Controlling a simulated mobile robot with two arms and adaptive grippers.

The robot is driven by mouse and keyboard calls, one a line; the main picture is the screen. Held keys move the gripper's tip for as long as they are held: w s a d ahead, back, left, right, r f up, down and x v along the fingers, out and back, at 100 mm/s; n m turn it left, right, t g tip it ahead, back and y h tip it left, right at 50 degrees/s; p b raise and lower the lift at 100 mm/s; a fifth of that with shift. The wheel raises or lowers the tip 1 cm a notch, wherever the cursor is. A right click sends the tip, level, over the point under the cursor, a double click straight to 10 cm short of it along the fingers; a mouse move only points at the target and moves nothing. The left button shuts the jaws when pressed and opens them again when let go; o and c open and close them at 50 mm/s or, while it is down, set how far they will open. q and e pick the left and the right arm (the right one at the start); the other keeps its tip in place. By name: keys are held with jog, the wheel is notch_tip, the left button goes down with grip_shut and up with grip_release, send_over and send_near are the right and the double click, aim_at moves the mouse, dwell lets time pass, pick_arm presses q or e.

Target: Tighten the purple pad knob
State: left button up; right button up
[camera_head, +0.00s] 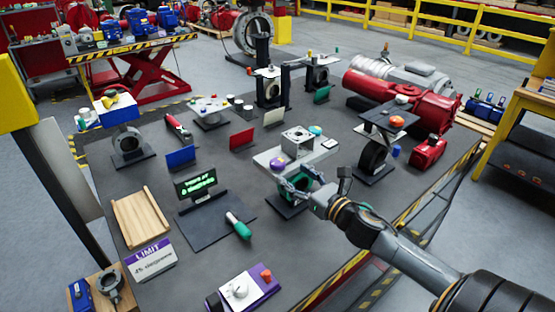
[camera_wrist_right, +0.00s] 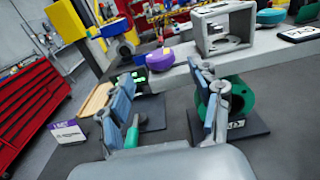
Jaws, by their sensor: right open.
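The purple pad knob (camera_head: 277,162) sits on the left end of a light grey pad plate (camera_head: 265,157) on a valve stand. It also shows in the right wrist view (camera_wrist_right: 160,59), beyond the fingertips. My right gripper (camera_head: 296,187) is just below and in front of the plate's near side, close to the knob but apparently not touching it. In the right wrist view its two blue-padded fingers (camera_wrist_right: 163,88) are spread wide with nothing between them. My left gripper is not in view.
On the plate stand a square metal block (camera_head: 298,139) and a teal knob (camera_head: 315,130). A green valve (camera_wrist_right: 238,98) is under it, near the right finger. A display (camera_head: 196,184) and a green-handled tool (camera_head: 238,226) are on the left. Another valve stand (camera_head: 375,155) is on the right.

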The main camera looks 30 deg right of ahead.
aim_at(283, 166)
jog(key=w, duration=0.2)
jog(key=w+p, duration=0.1)
jog(key=w, duration=0.1)
jog(key=w+p, duration=0.1)
jog(key=w, duration=0.1)
jog(key=shift+w+a+r, duration=0.1)
jog(key=shift+a, duration=0.15)
jog(key=shift+w, duration=0.7)
jog(key=c, duration=1.2)
jog(key=shift+o, duration=0.2)
